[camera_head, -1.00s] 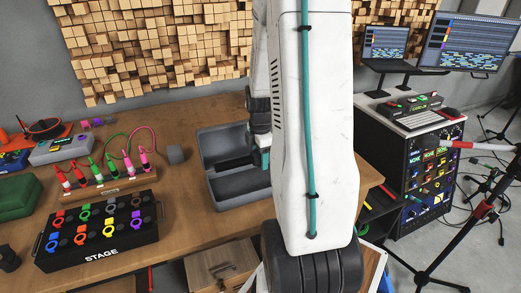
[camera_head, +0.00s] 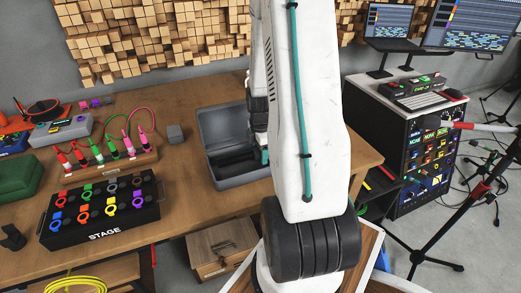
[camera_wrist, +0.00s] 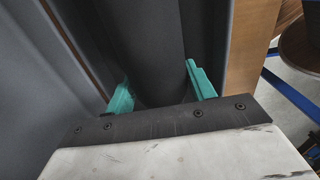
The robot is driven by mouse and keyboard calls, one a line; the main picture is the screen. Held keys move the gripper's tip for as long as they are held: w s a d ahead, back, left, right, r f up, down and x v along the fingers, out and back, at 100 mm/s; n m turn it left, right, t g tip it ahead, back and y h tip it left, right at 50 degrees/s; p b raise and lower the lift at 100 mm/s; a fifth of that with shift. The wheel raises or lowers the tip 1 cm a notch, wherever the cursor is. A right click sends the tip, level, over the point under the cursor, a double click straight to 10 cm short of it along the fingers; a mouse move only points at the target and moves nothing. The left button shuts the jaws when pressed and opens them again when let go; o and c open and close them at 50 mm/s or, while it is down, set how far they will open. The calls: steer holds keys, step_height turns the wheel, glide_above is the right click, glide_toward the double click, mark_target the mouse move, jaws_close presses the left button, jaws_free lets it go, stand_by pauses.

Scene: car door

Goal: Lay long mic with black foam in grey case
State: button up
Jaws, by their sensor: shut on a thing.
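The grey case (camera_head: 232,182) stands open on the wooden table, with its lid (camera_head: 221,125) raised at the back. My gripper's teal fingers (camera_wrist: 160,88) are shut on a dark cylinder, the black foam mic (camera_wrist: 152,45), seen very close in the wrist view. The mic lies between grey walls of the case in that view. In the head view my gripper (camera_head: 264,157) is down at the right part of the case. My arm hides the case's right side, and the mic's far end is out of view.
A black STAGE box (camera_head: 100,212), a rack of colored plugs (camera_head: 105,163) and a green case (camera_head: 20,180) stand to the left. A mic stand (camera_head: 450,215) is at right.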

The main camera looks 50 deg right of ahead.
steer(key=o, duration=1.2)
step_height(320, 180, up, 8)
steer(key=shift+f, duration=0.1)
